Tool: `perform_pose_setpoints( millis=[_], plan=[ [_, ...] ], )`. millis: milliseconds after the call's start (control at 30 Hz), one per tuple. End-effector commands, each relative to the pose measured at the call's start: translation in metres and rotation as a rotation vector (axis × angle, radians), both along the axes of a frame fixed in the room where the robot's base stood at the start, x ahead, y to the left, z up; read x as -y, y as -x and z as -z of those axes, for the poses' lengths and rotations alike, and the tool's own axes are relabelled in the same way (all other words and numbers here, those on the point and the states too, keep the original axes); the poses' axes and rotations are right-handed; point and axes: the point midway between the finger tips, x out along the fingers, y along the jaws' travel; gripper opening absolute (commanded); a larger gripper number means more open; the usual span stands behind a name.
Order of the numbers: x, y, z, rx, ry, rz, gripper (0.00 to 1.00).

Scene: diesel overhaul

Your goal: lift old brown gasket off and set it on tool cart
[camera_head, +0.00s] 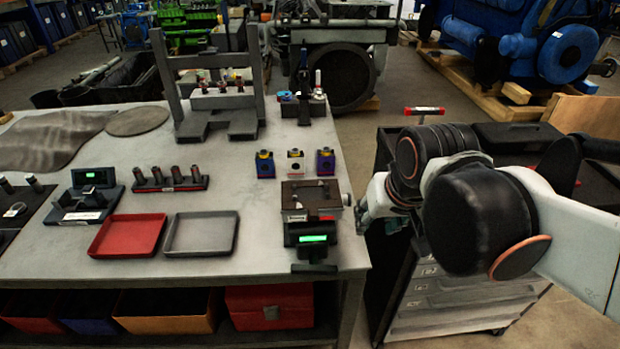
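A small block-like unit (309,228) stands near the right edge of the workbench, with a green-lit display on its front. A flat dark brown piece (323,194) lies on its top and looks like the old gasket; its outline is hard to make out. My gripper (362,214) is just right of this unit, at about the height of its top, and seems apart from it. My own arm hides most of the gripper, so its fingers are unclear. The tool cart (427,306) stands right of the bench, with a dark top partly hidden by my arm.
A red tray (128,235) and a grey tray (201,234) lie left of the unit. Several small coloured blocks (295,163) stand behind it. A grey press frame (213,84) stands at the back. A red-handled tool (424,111) stands up at the cart's back.

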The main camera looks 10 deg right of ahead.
Motion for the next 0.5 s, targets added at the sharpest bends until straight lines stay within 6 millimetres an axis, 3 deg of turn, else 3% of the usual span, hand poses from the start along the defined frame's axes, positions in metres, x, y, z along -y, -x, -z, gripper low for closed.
perform_pose_setpoints(
  millis=[33,100,500],
  plan=[
    [-0.005,-0.010,-0.025,-0.022,-0.005,0.002,0.38],
    [-0.011,-0.021,-0.039,-0.055,-0.011,0.012,0.38],
    [-0.051,-0.078,-0.096,-0.243,-0.025,0.065,0.38]
  ],
)
